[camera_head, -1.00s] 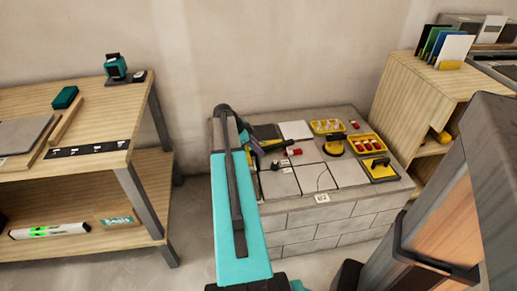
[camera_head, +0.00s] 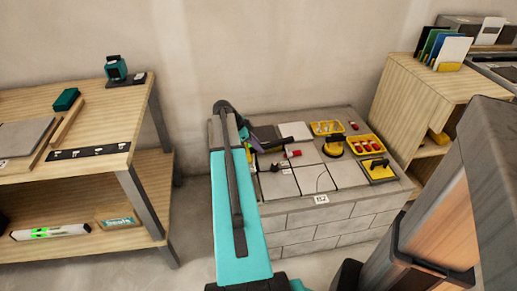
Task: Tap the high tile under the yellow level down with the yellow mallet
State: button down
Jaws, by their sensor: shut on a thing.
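Several grey tiles (camera_head: 278,184) lie on a grey block plinth (camera_head: 310,240) in the middle. My gripper (camera_head: 255,146) is over the back left of the plinth, just right of my turquoise arm link, and is small and partly hidden. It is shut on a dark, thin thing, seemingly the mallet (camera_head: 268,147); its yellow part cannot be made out. The yellow level cannot be made out; my arm hides the left side of the plinth. Which tile is high cannot be told.
Yellow trays (camera_head: 371,154) of small parts, a black-and-yellow round tool (camera_head: 334,148), a yellow-based tool (camera_head: 381,176) and a red-and-white item (camera_head: 293,154) lie on the plinth. A wooden bench (camera_head: 90,167) stands left, a wooden shelf unit (camera_head: 395,105) right.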

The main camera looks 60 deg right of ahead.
jog(key=shift+r, duration=0.7)
jog(key=shift+f+b, duration=1.05)
jog(key=shift+f, duration=1.2)
jog(key=shift+r+p, duration=1.4)
jog(key=shift+r, duration=1.55)
jog(key=shift+r, duration=0.1)
